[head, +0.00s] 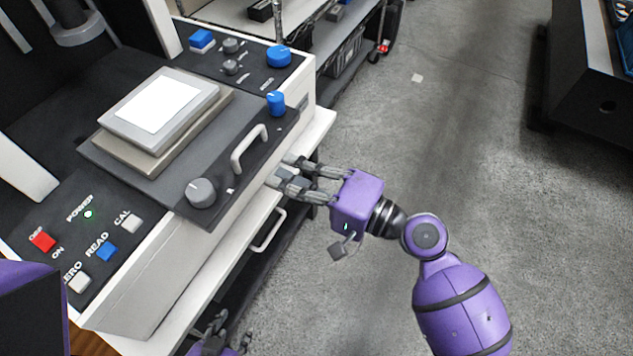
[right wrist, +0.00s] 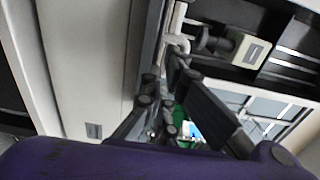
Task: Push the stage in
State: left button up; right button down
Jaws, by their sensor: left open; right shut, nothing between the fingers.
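The stage (head: 172,188) is a dark sliding plate on the white measuring machine, with a raised pale block and bright white pad (head: 152,103) on it. A white bar handle (head: 248,150) stands at its front edge, between a grey knob (head: 200,192) and a blue knob (head: 275,102). The stage's front overhangs the machine's front. My right gripper (head: 283,172) is shut and empty, its fingertips close to the stage's front below the handle; I cannot tell whether they touch. Its fingers (right wrist: 160,115) also show in the right wrist view. My left gripper (head: 222,335) is open, low at the bottom edge, partly cut off.
The machine's panel carries a red button (head: 43,241), a blue button (head: 106,251) and a blue knob (head: 279,56). A lower white handle (head: 269,230) sits on the bench front. Open grey floor (head: 480,150) lies to the right, with a dark cabinet (head: 585,80) beyond.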

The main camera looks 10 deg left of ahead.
jog(key=x, duration=0.3)
jog(key=shift+w+a+p, duration=0.1)
jog(key=shift+a+p, duration=0.15)
jog(key=shift+p, duration=0.1)
jog(key=shift+a, duration=0.1)
jog(key=b, duration=0.1)
send_near(196, 133)
jog(key=x, duration=0.7)
